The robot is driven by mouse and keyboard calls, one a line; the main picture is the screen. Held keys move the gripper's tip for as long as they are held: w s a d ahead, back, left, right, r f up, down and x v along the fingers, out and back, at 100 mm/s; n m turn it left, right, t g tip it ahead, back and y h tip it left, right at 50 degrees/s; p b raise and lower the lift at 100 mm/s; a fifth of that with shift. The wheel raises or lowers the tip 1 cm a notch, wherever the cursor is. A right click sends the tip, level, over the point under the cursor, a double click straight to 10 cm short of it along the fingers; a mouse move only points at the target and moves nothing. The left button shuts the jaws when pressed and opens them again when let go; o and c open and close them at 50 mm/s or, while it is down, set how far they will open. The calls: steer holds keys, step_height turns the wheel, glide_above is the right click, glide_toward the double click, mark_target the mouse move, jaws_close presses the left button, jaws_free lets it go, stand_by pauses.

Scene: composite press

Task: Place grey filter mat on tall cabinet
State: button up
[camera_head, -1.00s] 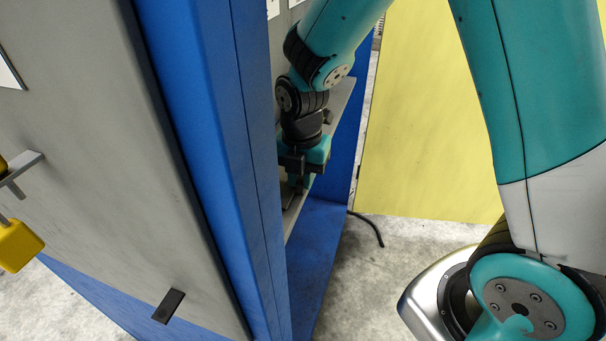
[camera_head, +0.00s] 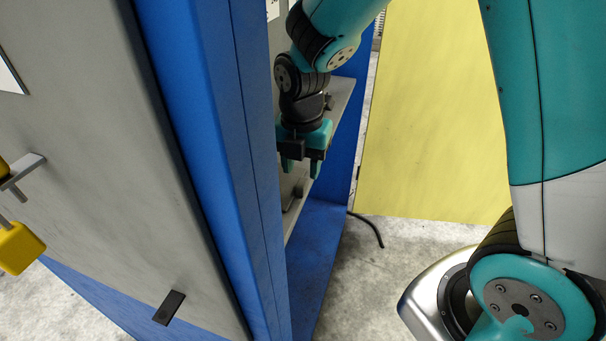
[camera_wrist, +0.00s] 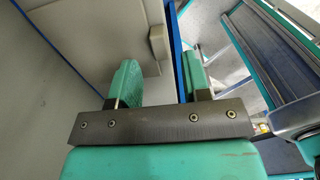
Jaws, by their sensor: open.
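My gripper (camera_head: 301,168) is open, with its teal fingers apart and nothing visible between them. I cannot make out a grey filter mat for certain, nor tell whether this structure is the tall cabinet.
A yellow panel (camera_head: 435,120) stands behind the arm. A black cable (camera_head: 370,228) lies on the concrete floor. A yellow padlock-like part (camera_head: 18,247) hangs at the left. The wrist view shows a teal-framed rack (camera_wrist: 275,45) at the right.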

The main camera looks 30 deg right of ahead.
step_height(320, 180, up, 8)
steer(key=s+a+r+m+y, duration=0.2)
steer(key=s+a+m, duration=0.1)
steer(key=s+m, duration=0.6)
steer(key=s+a+r+m+y, duration=0.2)
steer(key=s+a+r+m, duration=0.1)
steer(key=s+m, duration=0.6)
steer(key=shift+s+a+m, duration=0.2)
steer(key=shift+a+m, duration=0.2)
steer(key=shift+m, duration=0.6)
